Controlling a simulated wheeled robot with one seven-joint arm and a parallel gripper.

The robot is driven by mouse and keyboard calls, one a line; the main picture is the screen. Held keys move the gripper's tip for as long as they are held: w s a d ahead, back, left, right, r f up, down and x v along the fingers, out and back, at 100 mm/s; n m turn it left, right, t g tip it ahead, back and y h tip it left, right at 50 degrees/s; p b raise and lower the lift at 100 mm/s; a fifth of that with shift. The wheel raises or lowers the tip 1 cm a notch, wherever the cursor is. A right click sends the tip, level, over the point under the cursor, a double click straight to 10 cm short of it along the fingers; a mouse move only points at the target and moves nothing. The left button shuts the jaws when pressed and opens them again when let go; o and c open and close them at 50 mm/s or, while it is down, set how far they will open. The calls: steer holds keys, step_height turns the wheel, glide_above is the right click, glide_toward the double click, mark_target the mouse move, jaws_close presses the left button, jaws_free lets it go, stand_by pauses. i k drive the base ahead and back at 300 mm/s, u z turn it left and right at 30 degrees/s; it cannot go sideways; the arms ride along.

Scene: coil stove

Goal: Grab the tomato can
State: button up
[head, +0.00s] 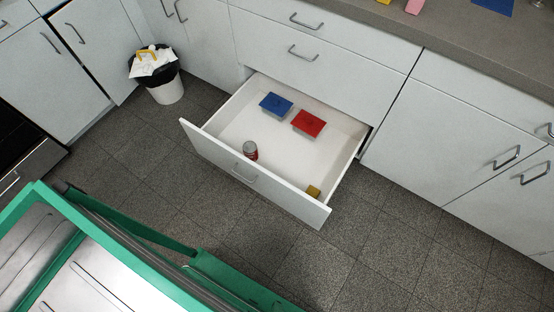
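A small can (251,151) with a grey metal top and a red side stands upright in the open drawer (225,132). It is close to the inside of the drawer's front panel, left of the drawer's middle. It looks like the tomato can, but its label is too small to read. My gripper is not in view.
The drawer also holds a blue box (276,104), a red box (309,122) and a small yellow item (314,191). A bin (165,88) stands left of it. Tiled floor (390,235) in front is clear. Counter (450,50) runs above the cabinets. My green-edged body fills the lower left.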

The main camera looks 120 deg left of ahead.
mark_target(250, 148)
steer(key=u, duration=0.05)
steer(key=i, duration=1.7)
steer(key=u, duration=4.3)
steer(key=i, duration=1.05)
steer(key=z, duration=0.05)
